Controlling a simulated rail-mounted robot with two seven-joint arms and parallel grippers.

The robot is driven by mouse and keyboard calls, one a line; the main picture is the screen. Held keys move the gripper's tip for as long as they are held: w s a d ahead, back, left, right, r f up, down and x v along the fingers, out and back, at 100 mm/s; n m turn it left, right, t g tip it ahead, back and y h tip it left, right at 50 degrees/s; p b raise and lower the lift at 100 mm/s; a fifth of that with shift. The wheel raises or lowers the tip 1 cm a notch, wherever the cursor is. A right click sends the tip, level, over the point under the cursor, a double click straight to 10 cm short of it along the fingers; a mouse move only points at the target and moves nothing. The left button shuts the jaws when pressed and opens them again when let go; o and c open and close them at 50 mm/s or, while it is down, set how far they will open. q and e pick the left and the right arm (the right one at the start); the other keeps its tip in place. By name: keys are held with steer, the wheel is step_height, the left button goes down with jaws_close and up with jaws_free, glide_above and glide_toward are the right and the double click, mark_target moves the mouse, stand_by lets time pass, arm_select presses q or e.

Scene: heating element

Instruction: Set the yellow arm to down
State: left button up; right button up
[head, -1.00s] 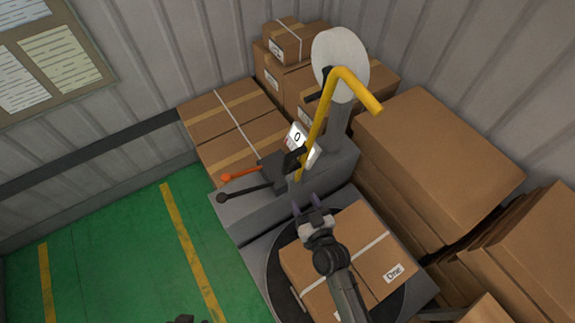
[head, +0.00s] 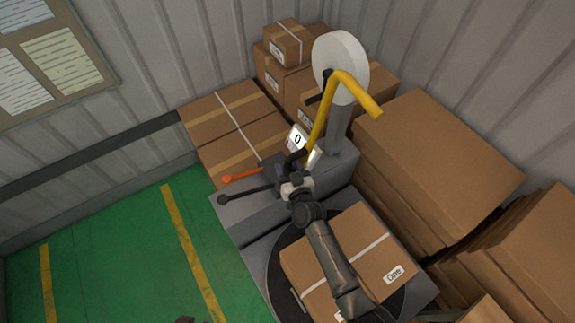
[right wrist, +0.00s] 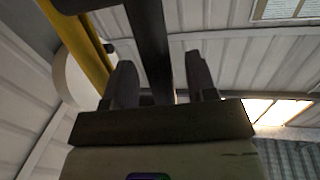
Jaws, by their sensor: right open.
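The yellow arm (head: 322,118) stands raised on the grey machine (head: 255,208), its bent top reaching out to the right in front of a white roll (head: 350,58). My right gripper (head: 289,176) is by the machine's levers, below the foot of the yellow arm, and partly hides that spot. In the right wrist view the fingers (right wrist: 163,85) are open. A dark bar (right wrist: 150,35) shows above and between them; I cannot tell whether they touch it. The yellow arm (right wrist: 78,42) passes to the left of the fingers. My left gripper is not clearly in view.
An orange-tipped lever (head: 240,176) and a black-knobbed lever (head: 238,194) stick out to the left. A sign reading 0 (head: 297,139) stands above them. A box marked One (head: 360,250) lies on the black turntable (head: 274,285). Stacked cartons (head: 440,150) crowd the right; green floor (head: 110,260) is clear at left.

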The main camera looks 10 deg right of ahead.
steer(key=shift+w+a, duration=0.1)
steer(key=shift+w, duration=0.25)
steer(key=shift+c, duration=0.4)
jaws_close()
